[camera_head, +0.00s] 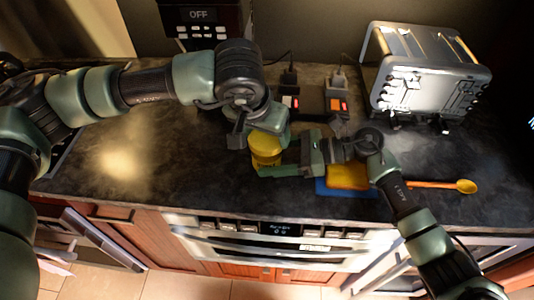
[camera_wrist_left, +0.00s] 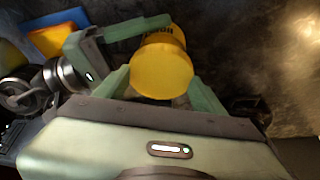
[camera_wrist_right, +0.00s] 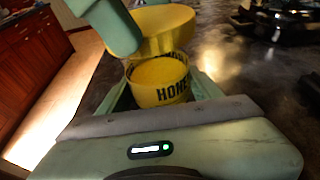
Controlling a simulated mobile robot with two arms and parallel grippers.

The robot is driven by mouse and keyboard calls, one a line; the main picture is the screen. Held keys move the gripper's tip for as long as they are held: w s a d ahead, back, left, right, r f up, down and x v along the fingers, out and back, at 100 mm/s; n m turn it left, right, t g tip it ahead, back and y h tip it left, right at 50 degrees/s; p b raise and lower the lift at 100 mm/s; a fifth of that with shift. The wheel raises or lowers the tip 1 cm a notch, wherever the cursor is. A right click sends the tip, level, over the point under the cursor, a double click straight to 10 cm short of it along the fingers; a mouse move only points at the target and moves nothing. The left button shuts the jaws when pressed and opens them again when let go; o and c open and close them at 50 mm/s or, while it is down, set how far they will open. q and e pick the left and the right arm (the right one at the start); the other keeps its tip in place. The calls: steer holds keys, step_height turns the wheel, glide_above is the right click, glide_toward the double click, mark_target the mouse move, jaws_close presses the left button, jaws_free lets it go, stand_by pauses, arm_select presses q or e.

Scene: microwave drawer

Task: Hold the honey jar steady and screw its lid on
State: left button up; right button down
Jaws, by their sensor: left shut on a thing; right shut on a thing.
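The yellow honey jar (camera_head: 267,163) stands near the counter's front edge. Its dark HONEY lettering shows in the right wrist view (camera_wrist_right: 172,92). My right gripper (camera_head: 270,168) is shut around the jar from the right. The yellow lid (camera_head: 264,145) is above the jar and appears in the left wrist view (camera_wrist_left: 161,72). My left gripper (camera_head: 265,138) is shut on the lid from above. In the right wrist view the lid (camera_wrist_right: 163,28) is above the jar's visible top, seemingly apart from it. Exact alignment is hard to tell.
A blue board (camera_head: 330,189) with an orange-yellow item (camera_head: 347,176) lies right of the jar, under my right arm. A wooden spoon (camera_head: 445,186) lies further right. The counter's left part is clear.

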arm_select(q)
steer(key=m+h, duration=0.1)
steer(key=m, duration=0.1)
steer(key=m+g, duration=0.1)
steer(key=m, duration=0.2)
steer(key=shift+a+f+h, duration=0.1)
steer(key=shift+h, duration=0.3)
steer(key=shift+s+m, duration=0.1)
steer(key=shift+m, duration=0.2)
steer(key=o, duration=1.5)
steer(key=n+y, duration=0.1)
steer(key=n, duration=0.3)
steer(key=shift+n+t, duration=0.3)
steer(key=shift+t, duration=0.1)
steer(key=n+y, duration=0.2)
steer(key=n, duration=0.2)
steer(key=shift+n, duration=0.4)
